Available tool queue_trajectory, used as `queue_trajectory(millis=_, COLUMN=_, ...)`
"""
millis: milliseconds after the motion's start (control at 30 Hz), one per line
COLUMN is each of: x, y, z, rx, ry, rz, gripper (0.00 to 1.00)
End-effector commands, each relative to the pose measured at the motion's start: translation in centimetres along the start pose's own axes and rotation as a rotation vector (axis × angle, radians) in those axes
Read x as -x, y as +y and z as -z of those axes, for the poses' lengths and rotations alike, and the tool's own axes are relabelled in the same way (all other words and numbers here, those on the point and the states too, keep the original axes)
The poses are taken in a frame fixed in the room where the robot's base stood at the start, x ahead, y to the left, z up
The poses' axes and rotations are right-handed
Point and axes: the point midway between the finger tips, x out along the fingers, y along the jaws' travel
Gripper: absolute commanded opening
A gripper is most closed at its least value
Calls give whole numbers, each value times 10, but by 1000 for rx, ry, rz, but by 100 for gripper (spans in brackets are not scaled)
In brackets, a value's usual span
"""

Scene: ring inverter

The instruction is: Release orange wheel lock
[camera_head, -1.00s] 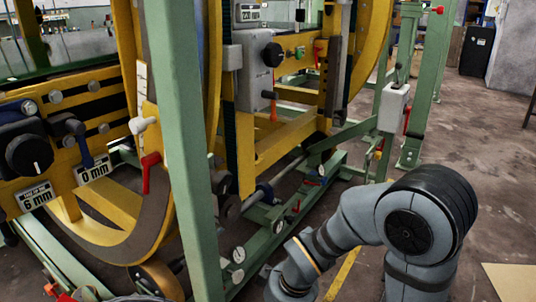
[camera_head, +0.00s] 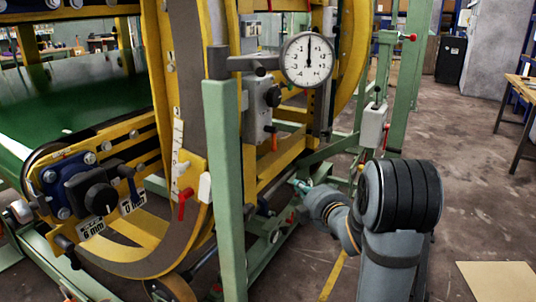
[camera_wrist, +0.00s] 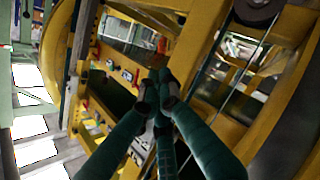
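An orange lever (camera_head: 274,141) hangs below a grey box with a black knob (camera_head: 273,96) on the yellow ring frame; I cannot tell for sure that it is the wheel lock. A red lever (camera_head: 183,204) sits on the nearer side of the ring. My gripper (camera_head: 301,185) shows small and teal beyond the green post, low and right of the orange lever and apart from it. In the wrist view my gripper (camera_wrist: 158,88) has its teal fingers drawn together at the tips, with nothing seen between them. Small red and orange parts (camera_wrist: 127,75) show beyond the fingertips.
A green post (camera_head: 224,190) with a dial gauge (camera_head: 308,60) stands in front of the ring. A green frame with a grey switch box (camera_head: 374,125) stands right of my gripper. Yellow beams (camera_wrist: 215,115) lie close around the fingers. Open floor (camera_head: 460,180) lies to the right.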

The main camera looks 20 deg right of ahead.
Motion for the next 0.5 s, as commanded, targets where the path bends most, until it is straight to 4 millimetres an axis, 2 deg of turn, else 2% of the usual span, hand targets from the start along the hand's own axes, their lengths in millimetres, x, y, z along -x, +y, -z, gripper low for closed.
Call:
queue_trajectory(millis=100, x=3, y=20, z=37, rx=211, ry=126, rz=-86, gripper=0)
queue_trajectory(millis=200, x=8, y=31, z=58, rx=346, ry=189, rz=-146, gripper=0)
queue_trajectory(millis=267, x=10, y=34, z=65, rx=406, ry=207, rz=-169, gripper=0)
queue_trajectory(millis=500, x=10, y=34, z=65, rx=455, ry=203, rz=-175, gripper=0)
